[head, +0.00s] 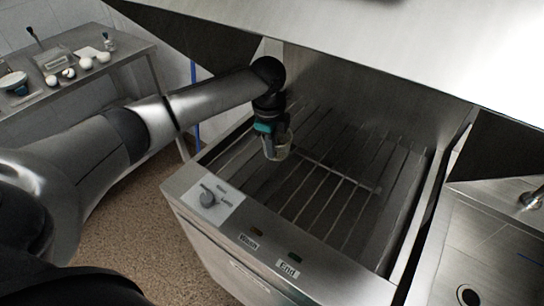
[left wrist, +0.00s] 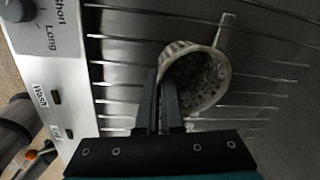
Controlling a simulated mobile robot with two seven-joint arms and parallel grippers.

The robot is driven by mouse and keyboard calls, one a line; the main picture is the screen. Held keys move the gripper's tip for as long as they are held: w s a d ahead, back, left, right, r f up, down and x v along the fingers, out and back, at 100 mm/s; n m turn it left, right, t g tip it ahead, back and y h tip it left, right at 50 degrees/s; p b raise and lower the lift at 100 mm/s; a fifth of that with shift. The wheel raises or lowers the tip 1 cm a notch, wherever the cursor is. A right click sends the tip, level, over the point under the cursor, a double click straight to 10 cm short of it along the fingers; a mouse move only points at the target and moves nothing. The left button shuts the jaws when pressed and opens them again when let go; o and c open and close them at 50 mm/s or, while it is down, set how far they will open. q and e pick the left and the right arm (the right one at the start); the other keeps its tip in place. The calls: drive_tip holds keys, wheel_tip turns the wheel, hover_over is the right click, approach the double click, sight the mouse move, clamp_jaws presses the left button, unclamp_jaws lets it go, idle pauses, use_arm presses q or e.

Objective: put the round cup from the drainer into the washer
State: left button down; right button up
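The round cup (head: 277,150) hangs from my left gripper (head: 270,135) over the left back part of the washer (head: 237,225). In the left wrist view the cup (left wrist: 208,83) is pale outside with a dark, speckled inside, and its open mouth shows. The two fingers of my left gripper (left wrist: 161,88) are close together at the cup's rim, shut on its wall. The wire rack (head: 335,175) lies in the washer below the cup. The gap between cup and rack cannot be judged exactly. My right gripper is not in view.
The washer's hood (head: 400,50) is raised above the tub. A knob (head: 209,198) sits on the front panel. A sink unit (head: 470,250) stands at the right. A side table (head: 75,90) with several small items is at the back left. The rack looks empty.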

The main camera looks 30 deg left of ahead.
use_arm(q)
drive_tip(key=shift+f, duration=1.45)
drive_tip(key=shift+f, duration=0.1)
drive_tip(key=c, duration=1.1)
unclamp_jaws()
drive_tip(key=shift+o, duration=0.2)
wheel_tip(320, 180, up, 12)
drive_tip(key=s+p, duration=0.1)
drive_tip(key=p, duration=0.1)
drive_tip(key=shift+s, duration=0.1)
